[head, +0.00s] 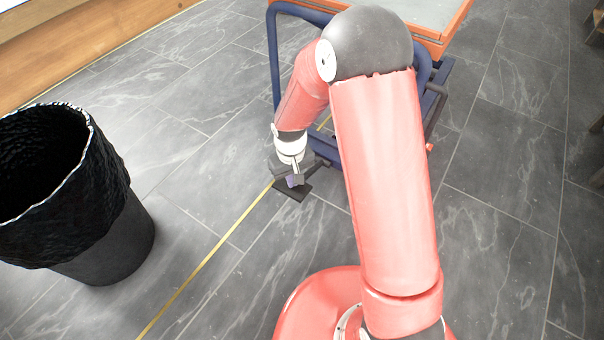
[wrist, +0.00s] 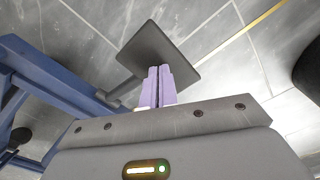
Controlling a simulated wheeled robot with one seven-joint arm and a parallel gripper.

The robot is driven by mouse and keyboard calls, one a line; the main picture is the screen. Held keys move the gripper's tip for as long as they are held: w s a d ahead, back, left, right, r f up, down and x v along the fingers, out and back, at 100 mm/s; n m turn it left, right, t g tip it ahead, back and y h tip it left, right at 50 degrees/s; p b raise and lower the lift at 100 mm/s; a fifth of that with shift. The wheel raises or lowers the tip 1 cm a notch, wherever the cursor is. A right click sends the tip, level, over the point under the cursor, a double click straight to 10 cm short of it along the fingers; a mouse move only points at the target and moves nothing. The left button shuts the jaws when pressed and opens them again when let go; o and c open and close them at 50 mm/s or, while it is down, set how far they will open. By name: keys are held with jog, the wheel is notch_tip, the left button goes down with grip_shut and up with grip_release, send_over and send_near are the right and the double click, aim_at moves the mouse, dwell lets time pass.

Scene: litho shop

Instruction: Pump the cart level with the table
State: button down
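The cart has a dark blue tubular frame (head: 271,55) and an orange-edged top with a grey surface (head: 425,14), at the top of the head view. Its blue frame (wrist: 50,75) also fills the left of the wrist view. A flat black foot pedal (head: 292,192) sticks out low from the cart's near end; it also shows in the wrist view (wrist: 160,50). My gripper (head: 294,181) is right at the pedal, its two purple fingers (wrist: 157,85) together with nothing between them. I cannot tell if the fingertips touch the pedal. My arm hides part of the cart.
A wooden table or counter side (head: 75,45) stands at the upper left. A black lined bin (head: 110,225) stands on the left. A yellow floor line (head: 215,245) runs toward the pedal. The grey tiled floor at right is clear.

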notch_tip(320, 180, down, 7)
notch_tip(320, 180, up, 11)
jog(key=p, duration=0.7)
jog(key=shift+w+d+p, duration=0.15)
jog(key=shift+p, duration=0.2)
jog(key=shift+f, duration=0.1)
jog(key=f+b, duration=0.4)
jog(key=f, duration=0.1)
jog(key=f+b, duration=0.2)
jog(key=f, duration=0.1)
jog(key=shift+w+d+f+b, duration=0.15)
jog(key=shift+w+b, duration=0.1)
jog(key=shift+b, duration=0.1)
notch_tip(320, 180, up, 9)
jog(key=p, duration=0.6)
jog(key=shift+f+p, duration=0.15)
jog(key=shift+p, duration=0.2)
jog(key=shift+f, duration=0.15)
